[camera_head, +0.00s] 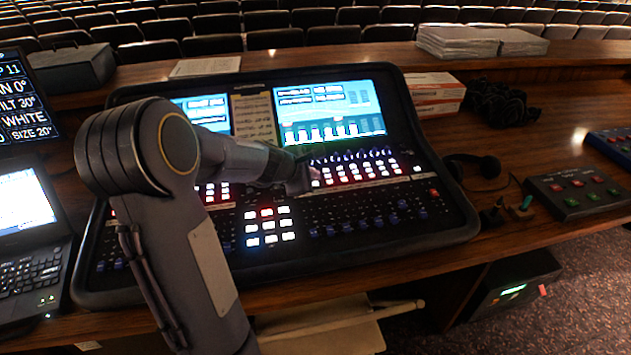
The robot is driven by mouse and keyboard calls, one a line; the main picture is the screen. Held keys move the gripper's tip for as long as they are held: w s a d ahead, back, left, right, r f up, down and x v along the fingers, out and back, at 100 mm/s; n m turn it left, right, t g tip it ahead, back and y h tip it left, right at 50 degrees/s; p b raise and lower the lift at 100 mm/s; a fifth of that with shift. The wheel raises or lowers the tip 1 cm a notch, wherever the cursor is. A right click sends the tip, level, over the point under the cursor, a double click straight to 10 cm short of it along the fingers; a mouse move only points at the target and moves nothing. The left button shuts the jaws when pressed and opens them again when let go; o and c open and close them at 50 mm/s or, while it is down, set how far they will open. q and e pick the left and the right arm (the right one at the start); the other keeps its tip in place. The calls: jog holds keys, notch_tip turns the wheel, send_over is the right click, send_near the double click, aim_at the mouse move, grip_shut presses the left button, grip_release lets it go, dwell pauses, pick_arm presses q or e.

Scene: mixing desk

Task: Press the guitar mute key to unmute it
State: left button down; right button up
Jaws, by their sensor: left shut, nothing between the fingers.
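The mixing desk (355,228) stands on the wooden table with its two screens lit. My left arm hides much of the desk's left half. My right gripper is not in view.
A laptop (27,225) stands left of the desk. A headset (475,170) and a small box with red and green buttons (580,190) lie to the right. Stacked papers (480,42) and a box (435,95) are behind. A lit block of keys (269,226) is below the gripper.

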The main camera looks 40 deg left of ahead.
pick_arm(q)
jog(key=shift+r, duration=0.1)
jog(key=r+p, duration=0.4)
jog(key=r, duration=0.1)
jog(key=shift+s+d+p, duration=0.2)
jog(key=shift+p, duration=0.15)
dwell(0.8)
